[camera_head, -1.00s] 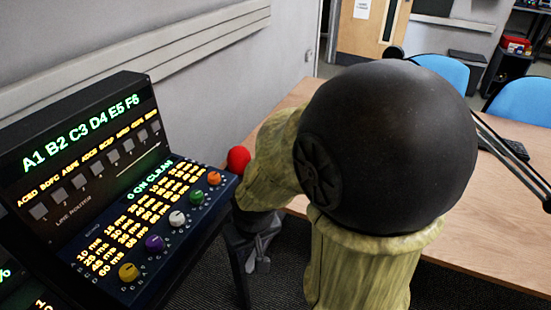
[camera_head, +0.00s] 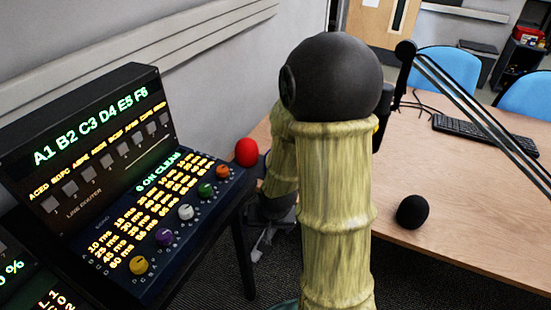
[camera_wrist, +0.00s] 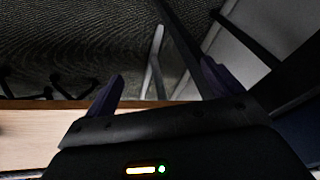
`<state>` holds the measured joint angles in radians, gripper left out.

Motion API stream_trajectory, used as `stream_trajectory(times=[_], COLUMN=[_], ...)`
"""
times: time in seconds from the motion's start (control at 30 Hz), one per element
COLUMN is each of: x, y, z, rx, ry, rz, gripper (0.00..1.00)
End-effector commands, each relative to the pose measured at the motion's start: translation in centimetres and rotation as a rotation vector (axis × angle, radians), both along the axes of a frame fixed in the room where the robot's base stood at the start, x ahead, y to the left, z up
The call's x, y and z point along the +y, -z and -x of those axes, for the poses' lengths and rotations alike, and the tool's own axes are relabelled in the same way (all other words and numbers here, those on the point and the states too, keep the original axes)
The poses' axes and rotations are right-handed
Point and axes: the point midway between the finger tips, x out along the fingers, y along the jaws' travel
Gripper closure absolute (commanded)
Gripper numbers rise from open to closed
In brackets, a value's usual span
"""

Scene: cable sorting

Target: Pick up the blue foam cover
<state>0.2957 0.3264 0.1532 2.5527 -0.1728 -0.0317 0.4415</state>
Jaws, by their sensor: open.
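I see no blue foam cover in either view. A red foam ball (camera_head: 246,152) shows beside the console, left of my arm. A black foam cover (camera_head: 412,212) lies on the table near its front edge, right of my arm. In the wrist view my gripper (camera_wrist: 163,84) is open, its two dark purple fingers apart with nothing between them. It is over the dark carpet beside the table edge. My own arm hides part of the table in the head view.
A console (camera_head: 150,190) with coloured knobs stands at the left. The wooden table (camera_head: 470,215) holds a keyboard (camera_head: 485,135) and a microphone (camera_head: 405,50) on a boom arm that crosses the right side. Blue chairs (camera_head: 447,70) stand behind. The table's right front is mostly clear.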

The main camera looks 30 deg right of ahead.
Motion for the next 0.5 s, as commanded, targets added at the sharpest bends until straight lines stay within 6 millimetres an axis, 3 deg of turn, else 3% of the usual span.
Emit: stream_trajectory(times=[0.1,0.3,0.5], x=[-1.4,-2.2,-2.2], y=[2.6,6.0,7.5], z=[-0.9,-2.2,-3.5], rx=[-0.026,-0.097,-0.172], ry=[0.175,0.476,0.806], rz=[-0.111,-0.365,-0.704], gripper=[0.09,0.09,0.09])
